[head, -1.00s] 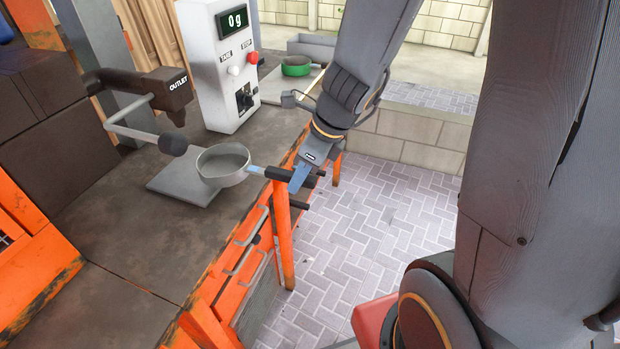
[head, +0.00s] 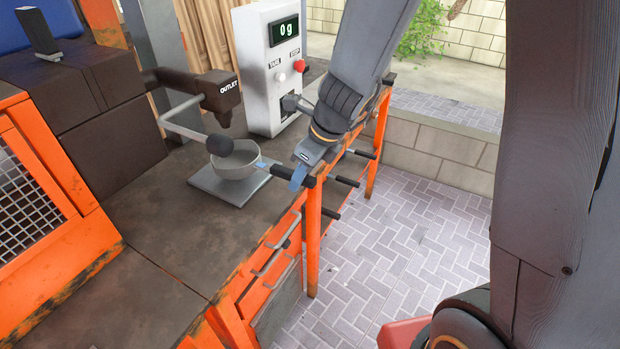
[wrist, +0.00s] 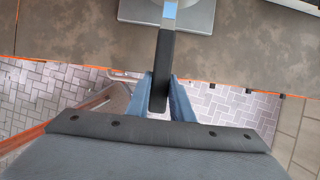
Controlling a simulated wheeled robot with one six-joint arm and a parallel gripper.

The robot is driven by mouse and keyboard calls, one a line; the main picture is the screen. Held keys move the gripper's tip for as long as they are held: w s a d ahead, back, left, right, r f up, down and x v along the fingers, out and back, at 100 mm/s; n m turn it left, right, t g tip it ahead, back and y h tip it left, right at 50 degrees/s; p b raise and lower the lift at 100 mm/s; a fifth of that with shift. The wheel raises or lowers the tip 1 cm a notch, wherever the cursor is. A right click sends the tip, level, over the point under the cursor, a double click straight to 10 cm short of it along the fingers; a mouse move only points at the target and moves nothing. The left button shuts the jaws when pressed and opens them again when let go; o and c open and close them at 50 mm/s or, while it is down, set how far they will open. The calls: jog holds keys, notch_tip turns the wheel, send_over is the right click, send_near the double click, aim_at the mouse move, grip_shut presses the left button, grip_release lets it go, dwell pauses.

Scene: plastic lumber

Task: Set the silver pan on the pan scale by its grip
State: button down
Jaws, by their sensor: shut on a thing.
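The silver pan (head: 240,165) is a shallow round pan with a dark grip (wrist: 163,62) and a bluish neck (wrist: 169,8). My gripper (head: 301,180) is shut on the grip, which also shows between my blue fingers in the wrist view (wrist: 162,92). The pan is level, over the square grey plate of the pan scale (head: 222,191). I cannot tell whether its bottom touches the plate. The scale display (head: 285,30) reads 0 g. The wrist view shows the plate's near edge but little of the pan's bowl.
A dark outlet (head: 222,92) stands above and behind the pan. A bent grey lever with a dark ball (head: 219,145) is right by the pan's rim. The control box (head: 268,75) stands behind. Orange rails (head: 312,235) edge the bench. The near bench top is bare.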

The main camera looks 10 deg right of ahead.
jog(key=shift+w+a, duration=0.5)
jog(key=shift+a, duration=0.15)
jog(key=shift+f+b, duration=1.1)
jog(key=shift+f, duration=0.2)
jog(key=c, duration=1.5)
grip_release()
